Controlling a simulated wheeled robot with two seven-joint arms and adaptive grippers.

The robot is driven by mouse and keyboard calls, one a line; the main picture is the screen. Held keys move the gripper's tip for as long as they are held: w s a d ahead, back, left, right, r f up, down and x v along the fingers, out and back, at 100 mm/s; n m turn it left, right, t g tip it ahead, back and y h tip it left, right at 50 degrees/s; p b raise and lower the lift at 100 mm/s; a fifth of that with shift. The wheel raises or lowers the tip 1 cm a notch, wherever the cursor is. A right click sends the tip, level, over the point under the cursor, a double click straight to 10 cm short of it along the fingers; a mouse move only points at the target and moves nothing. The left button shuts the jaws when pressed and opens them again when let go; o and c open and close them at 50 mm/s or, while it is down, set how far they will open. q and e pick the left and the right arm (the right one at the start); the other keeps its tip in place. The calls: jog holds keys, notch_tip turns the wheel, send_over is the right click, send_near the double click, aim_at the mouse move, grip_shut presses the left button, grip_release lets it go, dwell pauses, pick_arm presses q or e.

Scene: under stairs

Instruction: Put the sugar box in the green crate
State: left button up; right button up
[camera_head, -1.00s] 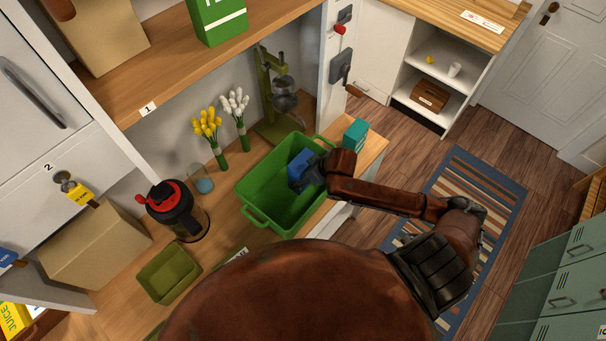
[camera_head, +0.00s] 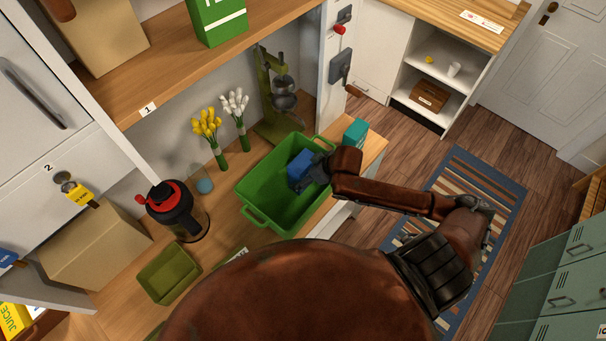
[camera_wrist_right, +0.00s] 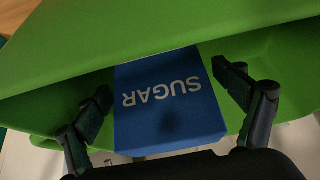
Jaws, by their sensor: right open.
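The green crate (camera_head: 262,200) stands on the wooden counter in the head view. The blue sugar box (camera_head: 299,165) is inside the crate, toward its right end. In the right wrist view the sugar box (camera_wrist_right: 165,100) shows its label upside down, with green crate walls (camera_wrist_right: 130,40) around it. My right gripper (camera_head: 308,178) reaches over the crate's right side. Its fingers (camera_wrist_right: 168,100) are open, one on each side of the box, with a gap visible at least on the right. Whether the box rests fully on the crate floor is hidden. My left gripper is not in view.
A teal box (camera_head: 355,132) stands just right of the crate. Flowers (camera_head: 208,128), a glass (camera_head: 201,180) and a black-and-red jug (camera_head: 176,212) stand to its left. A green press (camera_head: 276,100) is behind it. An olive tray (camera_head: 168,273) lies in front left.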

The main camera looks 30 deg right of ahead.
jog(key=v, duration=0.9)
jog(key=shift+s+r, duration=0.1)
